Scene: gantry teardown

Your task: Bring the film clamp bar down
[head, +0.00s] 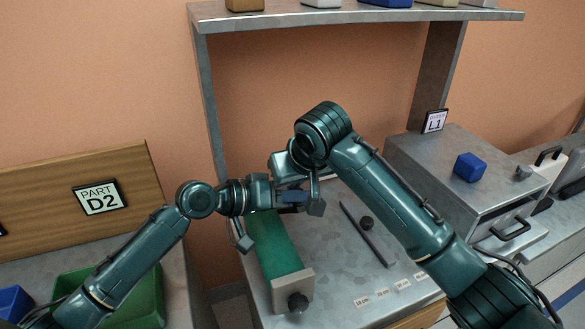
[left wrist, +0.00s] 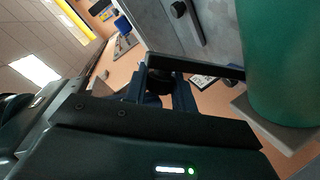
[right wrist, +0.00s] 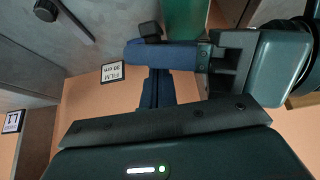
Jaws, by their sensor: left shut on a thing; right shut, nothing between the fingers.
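My left gripper (head: 292,196) is above the grey bench in the head view. In the left wrist view its blue-grey fingers (left wrist: 160,97) are shut on a dark bar (left wrist: 205,68) that reaches towards the green roll. This bar may be the film clamp bar; much of it is hidden. My right gripper is close by; in the right wrist view its fingers (right wrist: 157,88) are shut and empty. My left gripper's fingers (right wrist: 160,56) cross just beyond them, next to a dark block (right wrist: 150,31). I cannot tell if the grippers touch.
The green roll (head: 273,250) lies on the bench, with a knobbed end block (head: 308,280). A dark strip (head: 366,237) and a round knob (head: 367,223) are right of it. A grey cabinet (head: 430,160) carries a blue block (head: 469,167). A shelf (head: 350,15) spans above.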

